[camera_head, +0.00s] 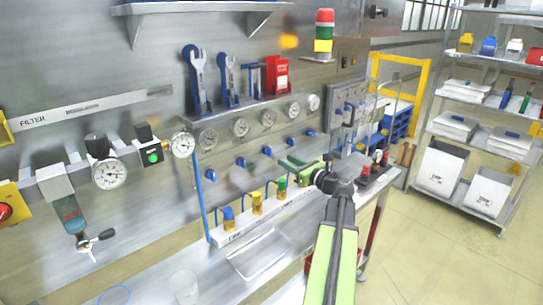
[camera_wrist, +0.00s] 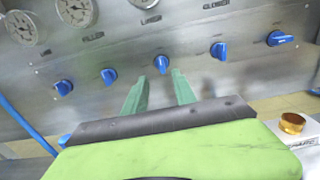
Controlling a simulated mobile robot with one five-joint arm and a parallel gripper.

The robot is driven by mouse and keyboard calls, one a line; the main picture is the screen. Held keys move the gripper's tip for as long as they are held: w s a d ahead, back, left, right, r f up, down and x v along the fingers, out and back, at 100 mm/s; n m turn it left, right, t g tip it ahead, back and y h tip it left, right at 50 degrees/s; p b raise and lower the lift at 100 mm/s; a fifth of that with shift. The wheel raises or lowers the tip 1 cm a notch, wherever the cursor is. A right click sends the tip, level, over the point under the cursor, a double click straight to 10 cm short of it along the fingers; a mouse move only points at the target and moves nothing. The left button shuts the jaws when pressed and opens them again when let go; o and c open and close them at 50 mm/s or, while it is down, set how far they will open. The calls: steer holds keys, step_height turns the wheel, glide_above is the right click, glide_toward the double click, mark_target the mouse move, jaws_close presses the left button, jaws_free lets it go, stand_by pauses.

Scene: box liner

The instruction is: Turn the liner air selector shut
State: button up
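The liner air selector is a small blue knob (camera_wrist: 161,63) below the LINER label on the steel panel. In the wrist view its handle looks roughly upright. It also shows as a blue knob (camera_head: 267,151) in the head view, in the middle of the row. My gripper (camera_wrist: 159,75) has two green fingers spread apart with nothing between them. Their tips sit just below the knob in the wrist view, one to each side. In the head view my gripper (camera_head: 286,164) is in front of the panel. I cannot tell whether the fingers touch the knob.
Similar blue knobs flank it: FILLER (camera_wrist: 108,76) on the left and CLOSER (camera_wrist: 218,50) on the right. The far-right knob (camera_wrist: 280,38) lies sideways. Below the row are brass fittings with coloured caps (camera_head: 256,203). A tool shelf (camera_head: 235,108) overhangs the gauges.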

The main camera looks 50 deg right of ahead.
mark_target(271, 152)
steer(key=w, duration=0.8)
steer(key=shift+w+d, duration=0.3)
steer(key=shift+d, duration=0.1)
